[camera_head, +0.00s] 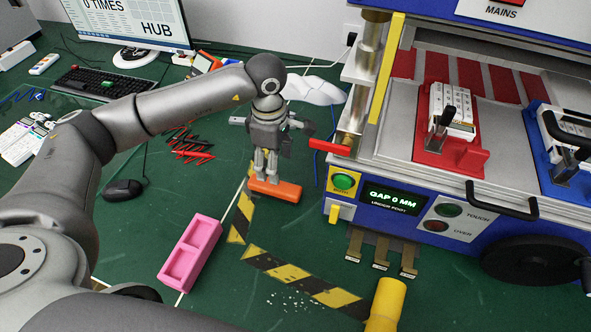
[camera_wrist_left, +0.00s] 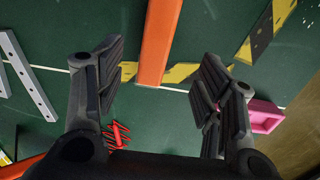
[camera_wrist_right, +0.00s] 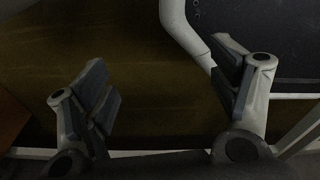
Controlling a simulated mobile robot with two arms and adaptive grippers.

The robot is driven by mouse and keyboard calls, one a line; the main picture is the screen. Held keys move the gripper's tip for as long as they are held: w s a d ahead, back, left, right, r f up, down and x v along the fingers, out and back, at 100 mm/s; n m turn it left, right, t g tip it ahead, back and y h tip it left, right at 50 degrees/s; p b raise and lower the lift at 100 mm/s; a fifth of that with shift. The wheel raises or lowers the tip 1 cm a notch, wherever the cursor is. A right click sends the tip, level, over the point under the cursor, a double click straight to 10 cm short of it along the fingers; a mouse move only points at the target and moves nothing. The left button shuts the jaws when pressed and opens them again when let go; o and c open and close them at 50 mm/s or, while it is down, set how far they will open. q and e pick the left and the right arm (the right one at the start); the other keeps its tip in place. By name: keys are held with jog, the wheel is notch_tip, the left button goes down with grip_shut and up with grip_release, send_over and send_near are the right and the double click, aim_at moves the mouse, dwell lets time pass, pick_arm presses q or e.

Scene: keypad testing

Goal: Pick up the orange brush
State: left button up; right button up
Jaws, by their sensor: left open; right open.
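An orange bar-shaped thing, which looks like the orange brush (camera_head: 275,190), lies on the green mat in the head view. My left gripper (camera_head: 265,175) points down right over it, fingers apart. In the left wrist view the orange brush (camera_wrist_left: 157,45) runs between the open fingers of my left gripper (camera_wrist_left: 160,85), touching neither as far as I can see. Its bristles are not visible. My right gripper (camera_wrist_right: 165,85) is open and empty in the right wrist view, over a brown surface, and does not show in the head view.
A pink tray (camera_head: 190,254) lies left of yellow-black tape (camera_head: 290,273). A blue test machine (camera_head: 420,205) stands on the right, close to the brush. A yellow cylinder (camera_head: 386,302) stands in front. Red pieces (camera_head: 187,147), a mouse (camera_head: 122,189) and a keyboard (camera_head: 108,84) lie left.

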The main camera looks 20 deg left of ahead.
aim_at(275, 186)
pick_arm(q)
jog(key=shift+w+a+f, duration=0.15)
jog(key=shift+f, duration=0.15)
jog(key=f, duration=0.3)
jog(key=shift+s+f+p, duration=0.25)
jog(key=shift+f+p, duration=0.05)
jog(key=shift+p, duration=0.05)
jog(key=shift+a+f, duration=0.1)
jog(key=shift+f, duration=0.25)
jog(key=f, duration=0.2)
jog(key=f+p, duration=0.1)
jog(key=f, duration=0.2)
jog(key=shift+w+a+p, duration=0.1)
jog(key=shift+w+p, duration=0.1)
jog(key=shift+p, duration=0.1)
jog(key=shift+f, duration=0.3)
pick_arm(e)
jog(key=shift+s+a+r, duration=0.25)
jog(key=shift+s+r, duration=0.6)
jog(key=shift+r, duration=0.25)
pick_arm(q)
jog(key=shift+c, duration=0.2)
